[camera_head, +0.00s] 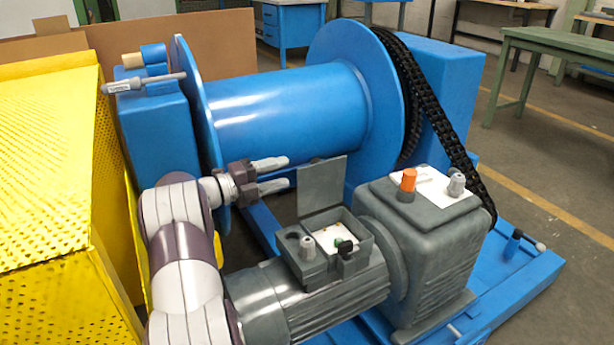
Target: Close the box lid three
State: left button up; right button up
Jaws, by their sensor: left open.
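The box lid (322,185) is a flat grey plate. It stands raised, about upright, at the back edge of the open grey box (375,247) on top of the motor (290,300). Inside the box a pale surface and a small green part show. My left gripper (288,174) is open and empty, its two grey fingers pointing right. In the picture it is just left of the lid, and I cannot tell whether a finger touches it. My right gripper is not in view.
A blue drum (285,110) stands behind, with a black chain (435,105) at its right. A grey gearbox (435,235) with an orange cap (407,181) is right of the box. A yellow perforated guard (50,170) fills the left. A green table (555,45) stands at the back right.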

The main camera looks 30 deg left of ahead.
aim_at(305, 168)
pick_arm(q)
jog(key=b+x, duration=0.2)
jog(key=x, duration=0.5)
jog(key=shift+w+d+f, duration=0.1)
jog(key=shift+w+f, duration=0.1)
jog(key=shift+w+d+r, duration=0.1)
jog(key=shift+w+d, duration=0.1)
jog(key=shift+w, duration=0.2)
grip_shut()
